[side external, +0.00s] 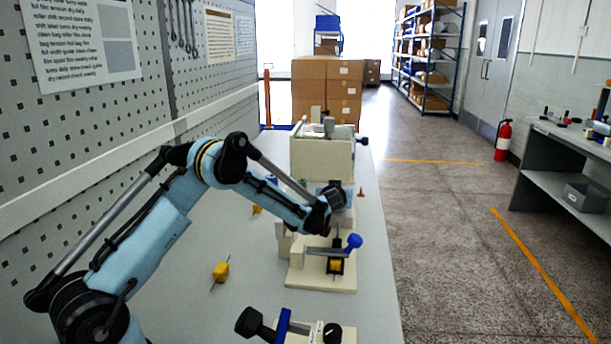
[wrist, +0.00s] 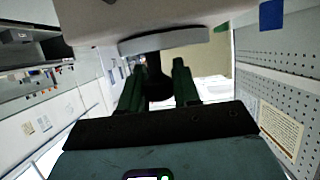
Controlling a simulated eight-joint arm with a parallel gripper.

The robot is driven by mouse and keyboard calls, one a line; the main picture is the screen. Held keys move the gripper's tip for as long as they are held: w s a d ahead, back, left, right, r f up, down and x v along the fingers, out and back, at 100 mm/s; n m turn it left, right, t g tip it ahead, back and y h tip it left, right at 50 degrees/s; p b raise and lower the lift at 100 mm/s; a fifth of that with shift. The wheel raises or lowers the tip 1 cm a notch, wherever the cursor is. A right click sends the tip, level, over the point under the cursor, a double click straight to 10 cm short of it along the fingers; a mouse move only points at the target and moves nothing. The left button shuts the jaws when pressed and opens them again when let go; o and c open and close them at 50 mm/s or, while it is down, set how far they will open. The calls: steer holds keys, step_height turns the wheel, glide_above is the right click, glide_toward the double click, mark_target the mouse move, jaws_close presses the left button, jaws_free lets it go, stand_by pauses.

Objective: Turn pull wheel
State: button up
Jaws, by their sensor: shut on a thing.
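In the wrist view, the two green fingers of my gripper (wrist: 157,68) are closed around a dark knob-like piece (wrist: 155,82). A pale grey disc (wrist: 165,41), apparently the pull wheel, sits just beyond the fingertips, against a beige body. In the side external view, my gripper (side external: 334,197) is at the front of the beige machine (side external: 322,160) on the bench. The arm and gripper hide most of the wheel there, and its turning angle cannot be told.
A beige fixture with a blue ball-ended lever (side external: 353,242) stands just in front of the machine. A yellow spindle (side external: 221,271) lies on the bench (side external: 190,300) to the left. Another fixture with a black knob (side external: 249,321) is at the near edge. The pegboard wall (side external: 95,130) bounds the left.

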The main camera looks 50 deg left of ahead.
steer(key=shift+d+n+g, duration=0.1)
steer(key=shift+n+g, duration=0.2)
steer(key=o, duration=1)
steer(key=shift+c, duration=0.2)
steer(key=v, duration=1.2)
steer(key=shift+f, duration=0.15)
steer(key=shift+d, duration=0.1)
